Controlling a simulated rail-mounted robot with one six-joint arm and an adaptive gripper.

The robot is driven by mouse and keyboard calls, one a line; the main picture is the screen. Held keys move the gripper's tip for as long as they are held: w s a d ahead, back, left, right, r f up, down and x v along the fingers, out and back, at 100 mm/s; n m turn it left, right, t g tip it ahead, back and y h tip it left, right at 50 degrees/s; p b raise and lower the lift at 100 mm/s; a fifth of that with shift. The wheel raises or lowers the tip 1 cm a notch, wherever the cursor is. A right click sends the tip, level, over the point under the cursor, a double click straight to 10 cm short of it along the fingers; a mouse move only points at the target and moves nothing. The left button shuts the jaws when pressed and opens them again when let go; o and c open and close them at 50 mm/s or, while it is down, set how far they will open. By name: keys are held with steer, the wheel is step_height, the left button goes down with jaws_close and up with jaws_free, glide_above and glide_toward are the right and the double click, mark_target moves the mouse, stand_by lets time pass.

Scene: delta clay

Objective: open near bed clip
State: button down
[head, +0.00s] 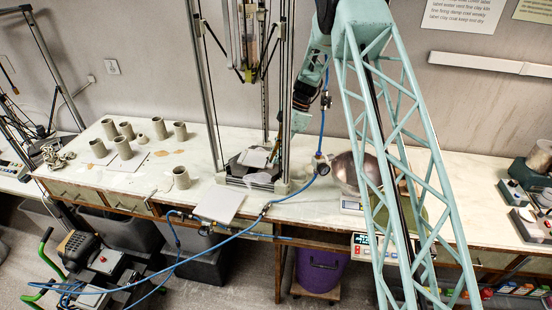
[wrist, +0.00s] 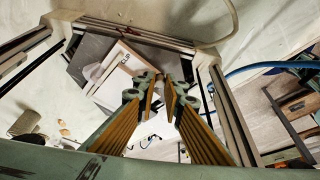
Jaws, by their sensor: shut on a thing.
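The delta clay printer stands at the middle of the bench, with its bed (head: 252,158) low between the posts. In the wrist view a pale square plate (wrist: 112,72) with a tan edge lies on the dark bed (wrist: 92,46). My gripper (head: 276,160) reaches down inside the printer frame at the right side of the bed. In the wrist view my gripper (wrist: 161,82) has its fingertips close together at the plate's corner. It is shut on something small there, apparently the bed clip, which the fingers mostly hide. I cannot tell the clip's position.
The printer's upright posts (head: 207,90) stand close around my arm. A blue hose (head: 322,120) hangs beside it. A metal bowl (head: 350,172) is to the right.

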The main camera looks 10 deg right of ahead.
steer(key=shift+s+a+m+t+b, duration=0.2)
steer(key=shift+m+t+b, duration=0.3)
steer(key=shift+m+b, duration=1.2)
steer(key=shift+n+b, duration=0.3)
steer(key=shift+b, duration=0.4)
steer(key=c, duration=2.7)
jaws_free()
steer(key=shift+r, duration=0.15)
steer(key=shift+v, duration=5.9)
